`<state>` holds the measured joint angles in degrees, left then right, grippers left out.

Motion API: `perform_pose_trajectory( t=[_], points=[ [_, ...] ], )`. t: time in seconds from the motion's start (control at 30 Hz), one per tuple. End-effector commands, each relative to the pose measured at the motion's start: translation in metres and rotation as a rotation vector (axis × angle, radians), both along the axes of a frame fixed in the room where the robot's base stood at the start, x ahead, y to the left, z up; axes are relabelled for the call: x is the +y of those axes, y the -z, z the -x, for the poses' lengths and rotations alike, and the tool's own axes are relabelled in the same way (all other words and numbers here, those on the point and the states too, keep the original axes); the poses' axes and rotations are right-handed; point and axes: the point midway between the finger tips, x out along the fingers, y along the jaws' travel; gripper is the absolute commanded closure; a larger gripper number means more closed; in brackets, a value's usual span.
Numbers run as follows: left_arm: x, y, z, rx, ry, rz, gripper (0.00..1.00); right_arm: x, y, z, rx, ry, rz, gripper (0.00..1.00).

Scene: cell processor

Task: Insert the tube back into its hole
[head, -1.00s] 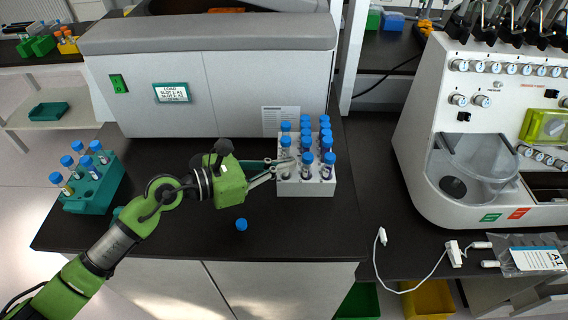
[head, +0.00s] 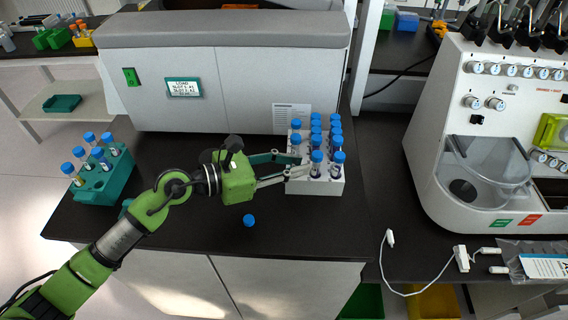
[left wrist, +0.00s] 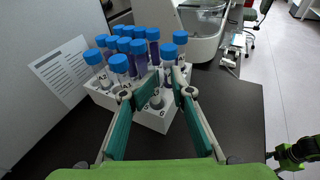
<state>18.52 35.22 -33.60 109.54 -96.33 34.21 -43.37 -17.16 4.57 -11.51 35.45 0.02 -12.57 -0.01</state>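A white rack (head: 316,187) holds several blue-capped tubes with purple contents; it also shows in the left wrist view (left wrist: 150,120). In the left wrist view the gripper (left wrist: 156,94) opens over the near part of the rack, where empty holes show. One front tube (left wrist: 168,54) stands by the right fingertip, and another tube (left wrist: 119,68) stands left of the left finger. Which tube and hole the task means cannot be told.
A blue cap (head: 249,220) lies on the black bench left of the rack. A teal rack (head: 101,188) with several tubes stands at left. The large grey machine (head: 250,85) is behind; a white instrument (head: 425,180) is at right. A green arm part (left wrist: 300,152) shows at right.

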Motion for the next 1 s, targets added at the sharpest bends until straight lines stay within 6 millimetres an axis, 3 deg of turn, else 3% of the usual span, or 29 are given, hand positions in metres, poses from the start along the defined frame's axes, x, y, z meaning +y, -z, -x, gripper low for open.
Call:
perform_pose_trajectory(
  t=[0.6, 1.0],
  points=[
    [0.096, -0.021, 0.043, -0.005, -0.012, -0.010, 0.76, 0.000, -0.001, 0.000, 0.000, 0.000, 0.000, 0.60],
    [0.103, -0.026, 0.051, -0.002, -0.003, -0.004, 0.76, 0.000, 0.000, 0.000, 0.000, 0.001, 0.000, 0.60]
  ],
)
